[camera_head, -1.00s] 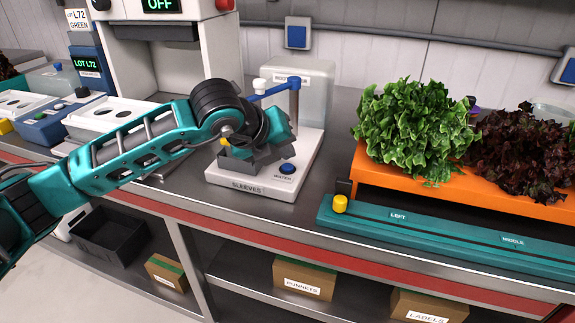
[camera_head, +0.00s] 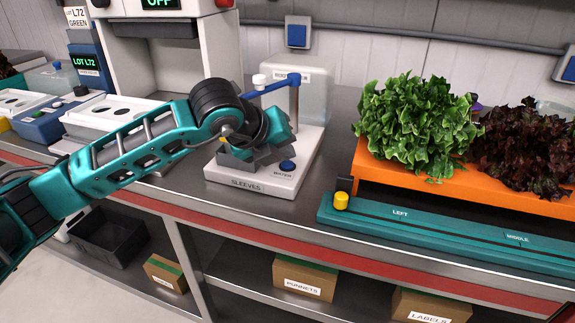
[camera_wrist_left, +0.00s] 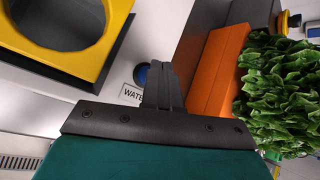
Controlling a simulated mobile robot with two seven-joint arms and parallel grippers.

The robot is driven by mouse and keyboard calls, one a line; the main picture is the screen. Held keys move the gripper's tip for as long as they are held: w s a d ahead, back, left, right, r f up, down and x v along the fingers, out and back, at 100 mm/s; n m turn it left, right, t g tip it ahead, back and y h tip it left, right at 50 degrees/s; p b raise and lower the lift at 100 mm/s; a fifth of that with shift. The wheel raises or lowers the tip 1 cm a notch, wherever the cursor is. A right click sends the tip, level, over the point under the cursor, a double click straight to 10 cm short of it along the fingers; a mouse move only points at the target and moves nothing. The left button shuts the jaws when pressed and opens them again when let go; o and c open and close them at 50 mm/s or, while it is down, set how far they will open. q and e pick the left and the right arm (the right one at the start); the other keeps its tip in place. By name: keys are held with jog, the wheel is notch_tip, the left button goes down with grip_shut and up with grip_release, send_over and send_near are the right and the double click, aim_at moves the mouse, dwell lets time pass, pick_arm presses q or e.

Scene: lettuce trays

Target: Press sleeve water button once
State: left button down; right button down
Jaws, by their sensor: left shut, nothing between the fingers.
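The blue water button (camera_head: 288,165) sits on the white sleeves station base (camera_head: 255,181), beside the WATER label. My left gripper (camera_head: 272,156) is shut and empty, just left of the button in the head view. In the left wrist view, the closed fingers (camera_wrist_left: 163,86) partly cover the button (camera_wrist_left: 142,75), whose left side shows beside them. I cannot tell whether the fingertips touch it. My right gripper is in neither view.
A yellow ring (camera_wrist_left: 105,50) is close to the left gripper in the wrist view. A blue lever (camera_head: 275,89) stands above it. Right are an orange stand (camera_head: 370,165) with lettuce and a teal rail (camera_head: 450,232) with a yellow knob (camera_head: 341,201).

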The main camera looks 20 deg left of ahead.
aim_at(283, 166)
pick_arm(q)
jog(key=shift+f+b, duration=0.5)
jog(key=shift+b, duration=0.15)
dwell(0.6)
jog(key=shift+r, duration=0.15)
jog(key=shift+r+p, duration=0.35)
jog(key=shift+r, duration=0.4)
jog(key=shift+r, duration=0.1)
jog(key=shift+r+p, duration=1.35)
jog(key=shift+r, duration=1.1)
jog(key=shift+f, duration=0.1)
